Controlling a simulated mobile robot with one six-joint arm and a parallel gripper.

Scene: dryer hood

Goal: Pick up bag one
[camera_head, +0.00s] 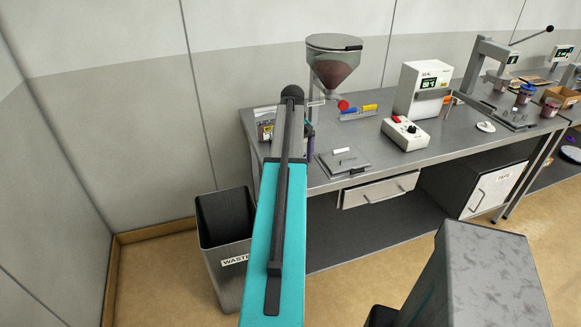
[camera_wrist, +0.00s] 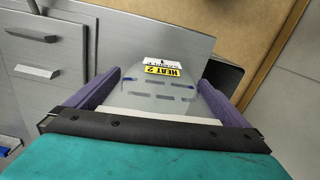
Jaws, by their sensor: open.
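A clear bag (camera_wrist: 160,95) with a yellow label reading "HEAT 2" upside down and a white label beside it shows between my fingers in the wrist view. In the head view, my arm hides most of the gripper, and one purple finger (camera_head: 310,142) shows at the bench's left end. A small clear item with coloured labels (camera_head: 266,130) stands there, left of my arm.
A waste bin (camera_head: 226,235) stands on the floor left of the bench (camera_head: 380,155). A funnel hopper (camera_head: 334,62) rises behind my gripper. A flat metal plate (camera_head: 343,162), a white control box (camera_head: 405,132) and a sealer (camera_head: 422,90) stand to the right. A drawer (camera_head: 380,190) is below.

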